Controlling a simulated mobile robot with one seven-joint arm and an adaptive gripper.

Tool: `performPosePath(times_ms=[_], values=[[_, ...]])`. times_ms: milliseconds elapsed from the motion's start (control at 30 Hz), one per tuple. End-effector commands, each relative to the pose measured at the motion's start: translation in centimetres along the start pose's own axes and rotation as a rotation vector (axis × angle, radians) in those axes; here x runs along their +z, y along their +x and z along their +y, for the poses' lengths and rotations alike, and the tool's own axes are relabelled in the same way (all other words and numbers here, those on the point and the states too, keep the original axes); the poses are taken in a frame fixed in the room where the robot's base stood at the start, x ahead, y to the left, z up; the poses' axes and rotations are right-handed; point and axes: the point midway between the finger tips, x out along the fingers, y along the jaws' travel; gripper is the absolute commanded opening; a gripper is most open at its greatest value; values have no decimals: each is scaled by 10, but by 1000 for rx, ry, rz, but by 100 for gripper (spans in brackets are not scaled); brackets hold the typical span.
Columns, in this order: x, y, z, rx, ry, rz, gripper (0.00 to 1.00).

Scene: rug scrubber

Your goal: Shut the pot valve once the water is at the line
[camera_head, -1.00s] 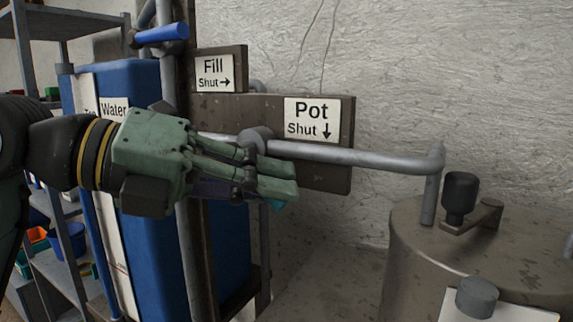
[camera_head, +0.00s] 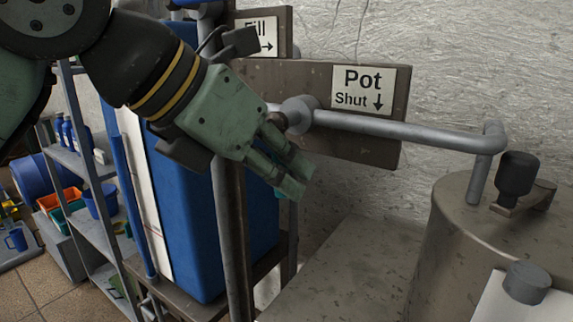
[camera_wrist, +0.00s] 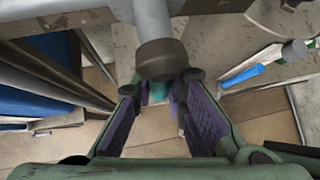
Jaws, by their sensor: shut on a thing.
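The pot valve's round body (camera_head: 298,112) sits on the grey pipe below the Pot sign (camera_head: 363,90), which reads "Shut" with a down arrow. My gripper (camera_head: 292,178) points down and right in front of the valve. It is shut on the teal valve handle, mostly hidden by the fingers; a bit of teal (camera_wrist: 158,92) shows between the purple finger pads in the wrist view. The metal pot (camera_head: 450,245) stands at the right under the pipe's bent end. The water level and its line cannot be made out.
The blue water tank (camera_head: 190,220) stands behind my gripper. The Fill sign (camera_head: 260,37) is partly hidden above. The pipe (camera_head: 400,130) runs right to the pot, beside a black knob (camera_head: 517,172). Shelves (camera_head: 95,200) with tubs stand at the left.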

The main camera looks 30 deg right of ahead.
Motion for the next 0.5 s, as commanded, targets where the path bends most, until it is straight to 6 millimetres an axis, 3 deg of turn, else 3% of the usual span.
performPosePath(times_ms=[500], values=[[-1, -1, 5, 86, 87, 25, 0]])
